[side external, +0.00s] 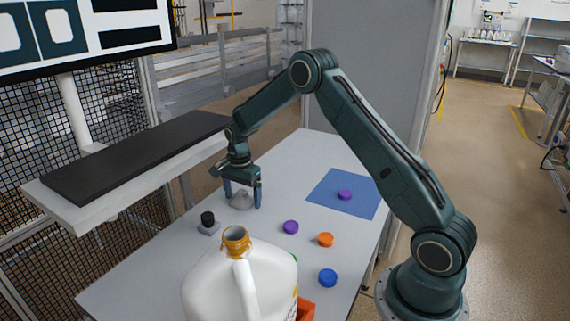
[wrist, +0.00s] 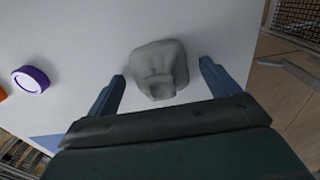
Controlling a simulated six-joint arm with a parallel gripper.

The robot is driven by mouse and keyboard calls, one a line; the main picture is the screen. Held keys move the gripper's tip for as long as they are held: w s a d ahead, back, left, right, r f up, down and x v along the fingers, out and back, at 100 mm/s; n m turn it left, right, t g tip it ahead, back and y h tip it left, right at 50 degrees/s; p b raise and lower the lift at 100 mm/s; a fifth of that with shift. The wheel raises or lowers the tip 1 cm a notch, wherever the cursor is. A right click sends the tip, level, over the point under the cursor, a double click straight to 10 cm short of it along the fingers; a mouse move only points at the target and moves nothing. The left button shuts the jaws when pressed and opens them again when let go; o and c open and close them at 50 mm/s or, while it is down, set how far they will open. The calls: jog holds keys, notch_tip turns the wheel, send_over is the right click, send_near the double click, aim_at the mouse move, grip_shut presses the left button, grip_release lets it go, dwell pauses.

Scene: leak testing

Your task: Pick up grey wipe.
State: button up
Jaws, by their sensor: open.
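The grey wipe (side external: 242,200) is a crumpled cloth lying on the white table near its far left edge in the side view. In the wrist view the wipe (wrist: 160,68) lies ahead of the palm, between the lines of the two fingers. My gripper (side external: 242,205) is over the wipe, pointing down, with one finger on each side of it. My gripper (wrist: 162,80) is open in the wrist view, with a gap between the wipe and each finger. It holds nothing.
A black knob on a grey base (side external: 208,222) stands left of the wipe. Purple (side external: 291,227), orange (side external: 326,240) and blue (side external: 327,278) caps lie to the right. A blue mat (side external: 322,199) carries another purple cap (side external: 345,195). A white jug (side external: 215,290) stands in front.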

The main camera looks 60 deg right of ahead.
aim_at(242, 191)
jog(key=shift+c, duration=0.5)
jog(key=c, duration=1)
jog(key=shift+o, duration=0.2)
jog(key=shift+r, duration=0.1)
notch_tip(242, 191, up, 20)
jog(key=shift+o, duration=0.4)
